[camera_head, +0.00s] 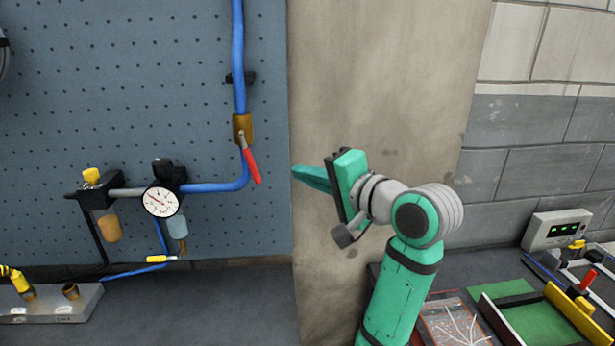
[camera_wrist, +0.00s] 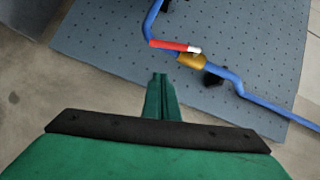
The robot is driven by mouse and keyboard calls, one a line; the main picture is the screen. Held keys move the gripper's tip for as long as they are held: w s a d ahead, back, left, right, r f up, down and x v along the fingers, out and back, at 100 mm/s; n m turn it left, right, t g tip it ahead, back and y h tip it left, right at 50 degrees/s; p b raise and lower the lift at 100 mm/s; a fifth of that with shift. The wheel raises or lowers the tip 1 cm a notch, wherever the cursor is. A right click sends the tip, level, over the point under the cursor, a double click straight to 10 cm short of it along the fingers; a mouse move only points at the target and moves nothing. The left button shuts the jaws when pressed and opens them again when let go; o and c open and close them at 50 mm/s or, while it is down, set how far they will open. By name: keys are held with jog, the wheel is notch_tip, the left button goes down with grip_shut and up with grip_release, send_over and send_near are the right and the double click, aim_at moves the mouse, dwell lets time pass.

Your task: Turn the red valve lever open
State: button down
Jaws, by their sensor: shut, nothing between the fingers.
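The red valve lever (camera_head: 251,164) is on a brass valve (camera_head: 242,128) in the blue pipe on the pegboard. The lever slants downward and slightly right, close along the pipe. In the wrist view the red lever (camera_wrist: 170,45) lies beside the blue pipe, with the brass valve (camera_wrist: 191,61) at its silver end. My green gripper (camera_head: 300,172) is shut and empty, to the right of the lever and a little below its middle, apart from it. In the wrist view its closed fingers (camera_wrist: 160,76) point towards the lever, with a gap between.
A pressure gauge (camera_head: 160,202) and pipe fittings are on the pegboard (camera_head: 130,60), lower left of the lever. A concrete pillar (camera_head: 385,90) stands behind my arm. At lower right is a bench with a green tray (camera_head: 535,322) and a grey meter box (camera_head: 555,230).

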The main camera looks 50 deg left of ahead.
aim_at(250, 158)
jog(key=s+a+f, duration=0.2)
jog(key=a, duration=0.7)
jog(key=shift+s, duration=0.25)
